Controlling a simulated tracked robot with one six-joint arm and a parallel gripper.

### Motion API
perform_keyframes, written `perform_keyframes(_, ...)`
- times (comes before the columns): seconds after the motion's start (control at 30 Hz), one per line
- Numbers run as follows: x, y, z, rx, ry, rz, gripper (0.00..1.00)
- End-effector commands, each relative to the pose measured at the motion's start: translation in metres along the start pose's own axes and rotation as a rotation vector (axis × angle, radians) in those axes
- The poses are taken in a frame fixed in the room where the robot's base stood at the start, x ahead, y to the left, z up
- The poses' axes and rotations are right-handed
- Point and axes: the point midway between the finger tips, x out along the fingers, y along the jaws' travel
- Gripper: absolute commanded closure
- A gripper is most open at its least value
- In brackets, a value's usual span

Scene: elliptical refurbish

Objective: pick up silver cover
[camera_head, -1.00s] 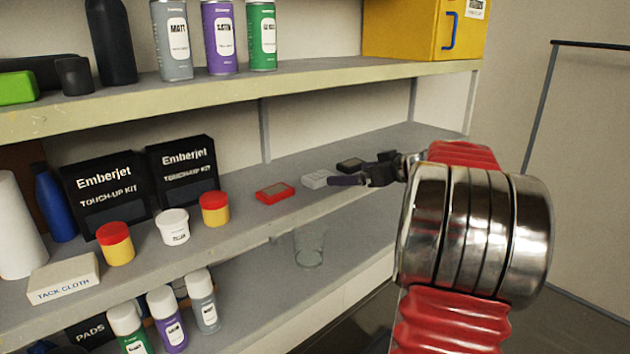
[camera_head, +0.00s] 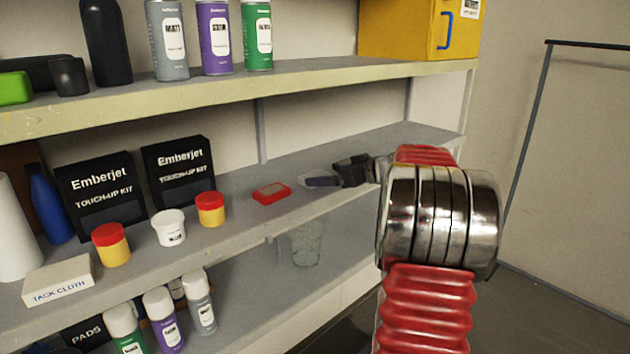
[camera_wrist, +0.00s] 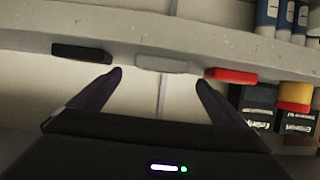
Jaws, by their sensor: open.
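The silver cover (camera_wrist: 162,64) is a small pale grey block on the middle shelf. In the wrist view, which looks upside down, it lies between a black cover (camera_wrist: 81,54) and a red cover (camera_wrist: 231,75). My gripper (camera_wrist: 159,79) is open and empty, its two dark purple fingers apart. The silver cover shows in the gap between the fingertips, slightly beyond them. In the head view my gripper (camera_head: 318,182) partly hides the silver cover (camera_head: 306,181). The red cover (camera_head: 271,192) is just left of it. The black cover is hidden there.
Red-and-yellow jars (camera_head: 211,209), a white jar (camera_head: 170,228) and black touch-up kit boxes (camera_head: 180,174) stand farther left. The upper shelf (camera_head: 330,77) runs overhead. A clear cup (camera_head: 306,243) stands on the lower shelf. Bare shelf lies around the red cover.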

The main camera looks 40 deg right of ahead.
Motion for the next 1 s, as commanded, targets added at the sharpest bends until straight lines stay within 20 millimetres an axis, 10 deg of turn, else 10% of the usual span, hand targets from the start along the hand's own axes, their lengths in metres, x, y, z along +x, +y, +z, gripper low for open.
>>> perform_keyframes(1.0,0.060,-0.001,0.001,-0.001,0.000,-0.001,0.04)
